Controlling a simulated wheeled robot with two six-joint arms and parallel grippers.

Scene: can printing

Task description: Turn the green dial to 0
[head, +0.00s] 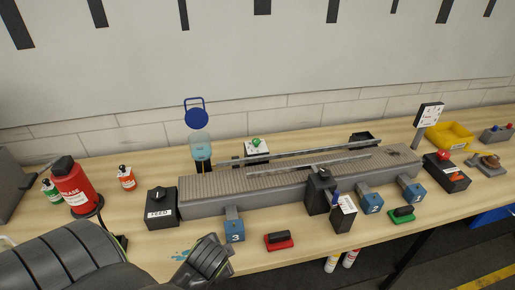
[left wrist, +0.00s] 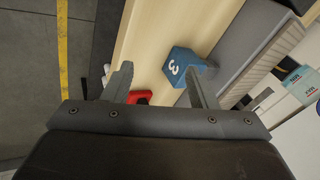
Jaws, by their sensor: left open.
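The green dial (head: 257,142) sits on a small white box (head: 257,153) behind the conveyor, left of its middle. It is small here, and I cannot read its pointer or any numbers. My left arm reaches in from the lower left of the head view, with its wrist over the table's front edge, in front of the conveyor and well away from the dial. In the left wrist view my left gripper (left wrist: 160,82) is open and empty, its fingers spread above the table's front edge. The dial is not recognisable in that view. My right gripper is not in view.
The conveyor (head: 300,175) lies between my left arm and the dial. A blue block marked 3 (head: 235,230), also in the left wrist view (left wrist: 183,65), and a red block (head: 279,241) stand before it. A FEED box (head: 161,207) and red bottle (head: 73,187) stand left.

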